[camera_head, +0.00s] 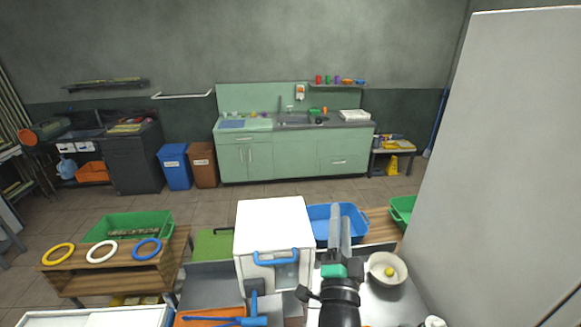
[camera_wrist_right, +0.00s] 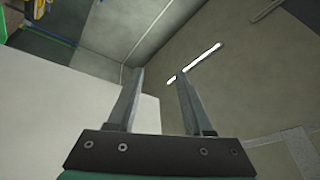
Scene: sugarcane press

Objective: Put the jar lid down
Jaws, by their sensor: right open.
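My right gripper (camera_head: 340,220) stands at the lower middle of the head view, its two grey fingers pointing up. In the right wrist view my right gripper (camera_wrist_right: 157,75) has its fingers apart with nothing between them, facing wall and ceiling. I cannot make out a jar or a jar lid in either view. A small white object (camera_head: 435,322) is cut off by the bottom edge, and I cannot tell what it is. My left gripper is not in view.
A white box-shaped machine with a blue handle (camera_head: 276,257) stands just left of my right gripper. A pale bowl (camera_head: 373,275) holding a yellow ball is just right. Blue (camera_head: 320,209) and green (camera_head: 401,203) trays lie behind. A large pale panel (camera_head: 510,150) fills the right side.

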